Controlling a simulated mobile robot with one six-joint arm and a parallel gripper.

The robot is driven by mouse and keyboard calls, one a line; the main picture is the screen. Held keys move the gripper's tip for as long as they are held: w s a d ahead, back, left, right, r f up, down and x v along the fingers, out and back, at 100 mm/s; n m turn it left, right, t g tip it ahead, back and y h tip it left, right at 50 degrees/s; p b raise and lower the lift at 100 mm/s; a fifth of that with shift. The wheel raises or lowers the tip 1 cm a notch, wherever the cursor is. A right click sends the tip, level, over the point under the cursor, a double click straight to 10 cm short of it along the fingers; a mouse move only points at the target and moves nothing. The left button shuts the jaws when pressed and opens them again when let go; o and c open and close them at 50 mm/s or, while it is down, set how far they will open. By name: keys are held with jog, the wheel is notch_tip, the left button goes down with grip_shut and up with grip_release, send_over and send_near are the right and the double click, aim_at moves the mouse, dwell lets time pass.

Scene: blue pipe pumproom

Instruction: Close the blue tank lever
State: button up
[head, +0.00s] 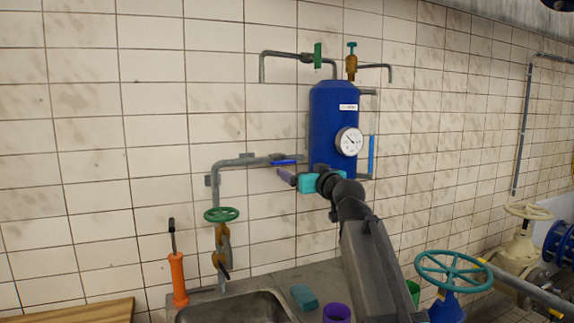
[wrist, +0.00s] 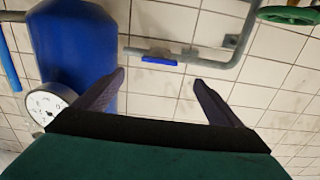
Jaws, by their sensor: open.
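The blue tank (head: 335,115) is fixed to the tiled wall, with a round white gauge on its front. A small blue lever (head: 284,162) sits on the grey pipe left of the tank's lower part. It lies roughly along the pipe. My gripper (head: 287,177) is just below and in front of the lever, close to the tank's lower left. In the wrist view my gripper (wrist: 158,78) has its two dark fingers apart and nothing between them. The blue lever (wrist: 159,61) shows beyond the gap between the fingertips. Whether a finger touches the lever cannot be told.
The gauge (head: 349,141) and a vertical blue handle (head: 371,155) are right of my gripper. A green handwheel (head: 221,214) is on the pipe at lower left. A sink (head: 235,310), teal block (head: 304,297) and purple cup (head: 337,313) are below. An orange-handled tool (head: 178,277) stands left.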

aim_at(285, 163)
jog(key=shift+p+x, duration=1.3)
jog(key=shift+x, duration=4.65)
jog(key=shift+c, duration=0.3)
jog(key=c, duration=1)
